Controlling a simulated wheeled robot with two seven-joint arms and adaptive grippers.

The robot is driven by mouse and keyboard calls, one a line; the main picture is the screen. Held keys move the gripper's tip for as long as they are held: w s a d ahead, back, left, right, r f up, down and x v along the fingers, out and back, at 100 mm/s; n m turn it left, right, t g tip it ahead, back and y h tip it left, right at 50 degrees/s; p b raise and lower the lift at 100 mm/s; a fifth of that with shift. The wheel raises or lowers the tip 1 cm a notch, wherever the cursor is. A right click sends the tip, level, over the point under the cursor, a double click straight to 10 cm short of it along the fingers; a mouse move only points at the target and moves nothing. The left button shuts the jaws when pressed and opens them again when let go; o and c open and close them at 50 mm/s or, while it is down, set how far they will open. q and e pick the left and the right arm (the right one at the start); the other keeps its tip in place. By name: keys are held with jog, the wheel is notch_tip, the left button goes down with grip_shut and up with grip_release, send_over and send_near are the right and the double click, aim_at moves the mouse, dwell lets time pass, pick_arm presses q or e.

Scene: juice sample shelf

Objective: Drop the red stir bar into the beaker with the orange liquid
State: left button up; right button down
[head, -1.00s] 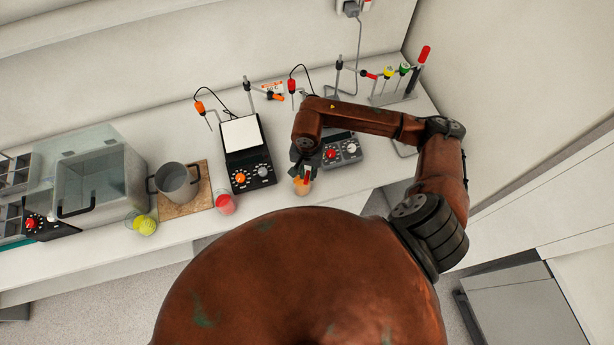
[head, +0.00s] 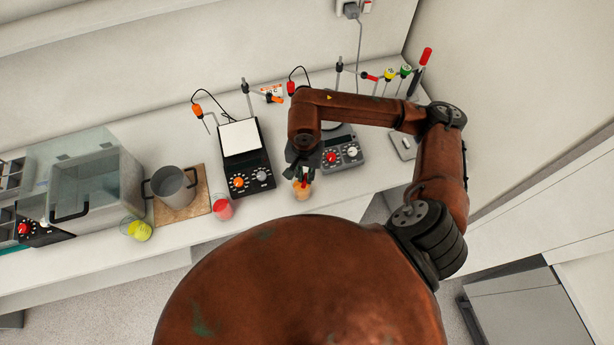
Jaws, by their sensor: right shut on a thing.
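The beaker with the orange liquid (head: 301,192) stands on the white bench near its front edge. My right gripper (head: 302,172) is directly over it, pointing down, shut on the red stir bar (head: 304,182). The bar shows as a small red piece between the dark fingers, overlapping the beaker's mouth in the head view. I cannot tell whether its lower end is inside the rim. My left gripper is not in view.
A beaker with red liquid (head: 223,208) and one with yellow (head: 138,230) stand to the left. Behind are a black stirrer plate (head: 249,166) and a grey stirrer (head: 344,155). A metal pot (head: 174,188) stands on a board (head: 197,209). A rack holds coloured-tipped tools at the back right.

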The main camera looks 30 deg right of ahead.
jog(key=s+a+r+b, duration=0.2)
jog(key=s+a+r, duration=0.4)
jog(key=s+a, duration=0.2)
jog(key=shift+r+b, duration=0.35)
jog(key=shift+r, duration=0.05)
jog(key=shift+s, duration=0.1)
